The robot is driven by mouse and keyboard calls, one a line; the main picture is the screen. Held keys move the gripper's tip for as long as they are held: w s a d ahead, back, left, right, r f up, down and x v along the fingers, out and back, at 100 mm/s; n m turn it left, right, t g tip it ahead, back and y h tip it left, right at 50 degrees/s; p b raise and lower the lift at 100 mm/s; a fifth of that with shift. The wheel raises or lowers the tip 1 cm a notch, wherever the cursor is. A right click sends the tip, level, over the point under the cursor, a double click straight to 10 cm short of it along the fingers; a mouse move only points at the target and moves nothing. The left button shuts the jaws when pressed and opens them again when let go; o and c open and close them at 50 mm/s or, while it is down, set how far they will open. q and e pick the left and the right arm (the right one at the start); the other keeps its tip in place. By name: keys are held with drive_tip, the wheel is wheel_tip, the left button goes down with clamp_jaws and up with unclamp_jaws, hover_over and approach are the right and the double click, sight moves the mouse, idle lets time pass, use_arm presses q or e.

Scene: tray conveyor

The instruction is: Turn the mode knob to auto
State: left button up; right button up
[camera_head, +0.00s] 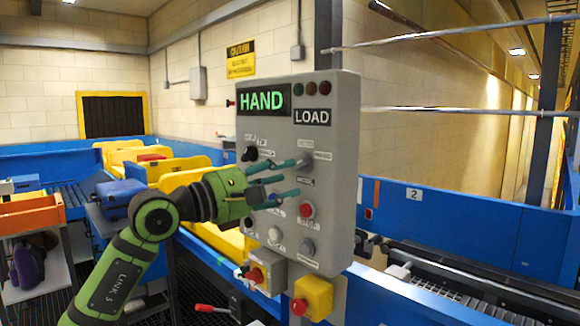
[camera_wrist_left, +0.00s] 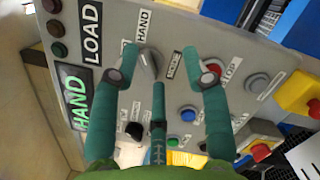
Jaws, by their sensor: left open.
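The grey control panel (camera_head: 341,185) fills the middle of the head view, with a lit green HAND display (camera_head: 262,100). The grey mode knob (camera_head: 303,160) is on its upper right part and also shows in the wrist view (camera_wrist_left: 150,64), just below a small HAND label (camera_wrist_left: 143,26). My left gripper (camera_head: 284,177) is open, its fingers pointing at the panel face. I cannot tell contact. My right gripper is not in view.
Red, blue and white buttons surround the fingers, including a red stop button (camera_head: 306,210). A black knob (camera_head: 250,153) is at the panel's left. A yellow box with a red button (camera_head: 313,297) is below. A blue-sided conveyor (camera_head: 475,240) runs behind at right, yellow trays (camera_head: 185,168) at left.

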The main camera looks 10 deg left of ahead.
sight(300, 164)
use_arm(q)
drive_tip(key=w+r+y+p, duration=0.1)
drive_tip(key=w+y+p, duration=0.1)
drive_tip(key=w, duration=0.5)
drive_tip(key=shift+d+r+m+t+y+p, duration=0.15)
drive_tip(key=shift+r+m+t+y+p, duration=0.2)
drive_tip(key=shift+p, duration=0.45)
clamp_jaws()
